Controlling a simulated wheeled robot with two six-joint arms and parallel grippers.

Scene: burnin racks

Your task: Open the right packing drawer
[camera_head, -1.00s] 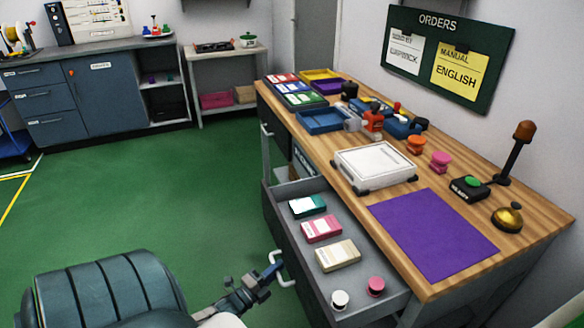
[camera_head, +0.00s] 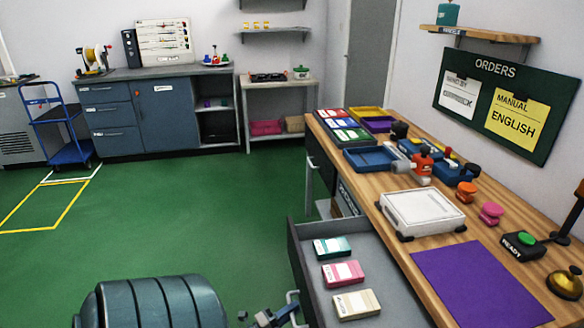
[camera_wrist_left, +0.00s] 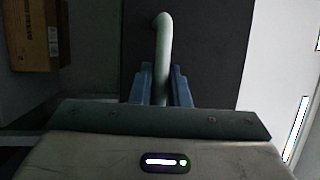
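The right packing drawer (camera_head: 297,262) stands pulled out from the wooden bench, on its near left side. It holds a teal box (camera_head: 332,247), a pink box (camera_head: 343,273) and a cream box (camera_head: 357,303). Its pale bar handle (camera_head: 291,298) is at the bottom of the head view. My left gripper (camera_head: 286,311) is at this handle. In the left wrist view, the blue fingers (camera_wrist_left: 161,88) lie close on both sides of the handle bar (camera_wrist_left: 161,45), shut on it. My right gripper is not in view.
The bench top carries a white case (camera_head: 425,212), a purple mat (camera_head: 480,288), a blue tray (camera_head: 372,159) and a green ready button (camera_head: 525,239). Green floor (camera_head: 200,220) is open left of the drawer. A blue cart (camera_head: 65,125) stands far left.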

